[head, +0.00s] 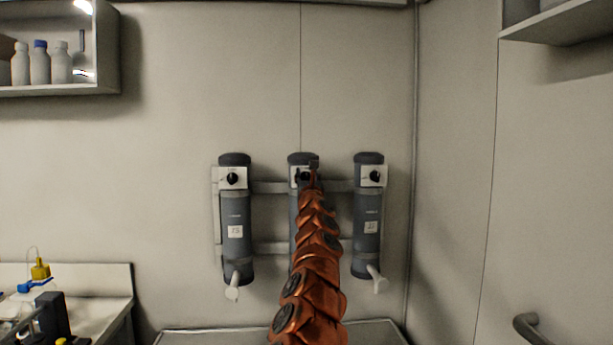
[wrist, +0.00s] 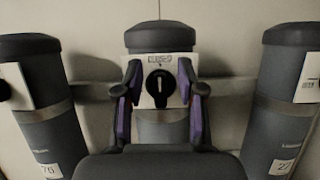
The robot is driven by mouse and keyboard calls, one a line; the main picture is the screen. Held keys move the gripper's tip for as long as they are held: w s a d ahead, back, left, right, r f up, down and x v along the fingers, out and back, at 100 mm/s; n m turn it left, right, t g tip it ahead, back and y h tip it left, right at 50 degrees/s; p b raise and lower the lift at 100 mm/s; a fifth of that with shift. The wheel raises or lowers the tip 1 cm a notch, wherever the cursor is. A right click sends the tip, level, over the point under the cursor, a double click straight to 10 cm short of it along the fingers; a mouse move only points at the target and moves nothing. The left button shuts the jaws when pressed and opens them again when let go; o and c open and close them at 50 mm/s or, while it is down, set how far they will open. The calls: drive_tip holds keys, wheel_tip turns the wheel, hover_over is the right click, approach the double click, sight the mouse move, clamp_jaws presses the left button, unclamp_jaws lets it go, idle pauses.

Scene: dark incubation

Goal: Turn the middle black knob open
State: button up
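The middle black knob (wrist: 159,84) is a round dial on a white plate at the upper part of the middle grey cylinder (wrist: 160,38). Its white pointer mark stands about upright in the wrist view. My gripper (wrist: 160,98) is open, with one purple-padded finger on each side of the knob and a visible gap to it on both sides. In the head view my gripper (head: 312,172) is in front of the middle cylinder's plate. The knob (head: 304,176) is partly covered there, and my arm hides most of that cylinder.
A left cylinder (head: 236,210) and a right cylinder (head: 367,215) flank the middle one, each with its own black knob and a pale lower handle. Rails (head: 268,187) join them. A bench (head: 105,290) stands at left, and a bottle shelf (head: 100,90) hangs at upper left.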

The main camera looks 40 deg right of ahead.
clamp_jaws()
